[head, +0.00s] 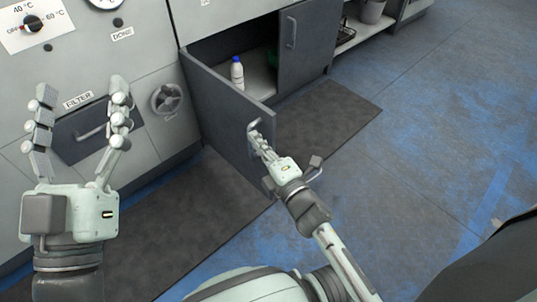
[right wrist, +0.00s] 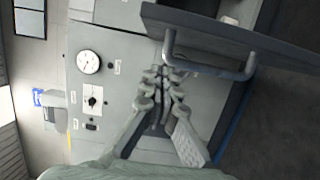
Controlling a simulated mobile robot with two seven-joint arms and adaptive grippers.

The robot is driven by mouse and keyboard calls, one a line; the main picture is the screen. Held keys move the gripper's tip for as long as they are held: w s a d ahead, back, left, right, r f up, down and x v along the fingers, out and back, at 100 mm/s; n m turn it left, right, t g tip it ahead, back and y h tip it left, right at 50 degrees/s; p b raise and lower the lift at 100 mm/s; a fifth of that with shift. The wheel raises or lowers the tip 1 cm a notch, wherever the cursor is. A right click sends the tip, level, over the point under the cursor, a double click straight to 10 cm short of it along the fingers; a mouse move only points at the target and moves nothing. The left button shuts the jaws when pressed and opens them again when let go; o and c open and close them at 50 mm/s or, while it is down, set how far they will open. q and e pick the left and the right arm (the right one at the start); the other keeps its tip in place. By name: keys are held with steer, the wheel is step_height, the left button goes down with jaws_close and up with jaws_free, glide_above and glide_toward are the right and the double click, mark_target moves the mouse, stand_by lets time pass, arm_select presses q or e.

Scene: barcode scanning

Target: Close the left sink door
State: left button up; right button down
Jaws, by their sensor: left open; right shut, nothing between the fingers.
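The left sink door (head: 226,112) is a dark grey panel standing swung open from the sink cabinet. Its bar handle (head: 254,126) is on the face toward my right gripper. My right gripper (head: 259,143) is shut and empty, with its fingertips close to that handle. In the right wrist view the handle (right wrist: 215,72) runs just beyond the fingertips (right wrist: 163,75), and the door (right wrist: 240,28) crosses the top. I cannot tell whether they touch. My left gripper (head: 80,108) is open and empty, raised in front of the grey machine, away from the door.
Inside the open cabinet stands a white bottle with a blue cap (head: 237,73). A dark mat (head: 325,120) lies on the blue floor (head: 430,120). The machine (head: 150,60) with dial and valve wheel (head: 166,100) is at the left.

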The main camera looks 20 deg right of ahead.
mark_target(259, 120)
steer(key=shift+w+d, duration=0.5)
steer(key=shift+d, duration=0.4)
steer(key=shift+w+d, duration=0.5)
steer(key=shift+d, duration=0.4)
steer(key=shift+d, duration=0.1)
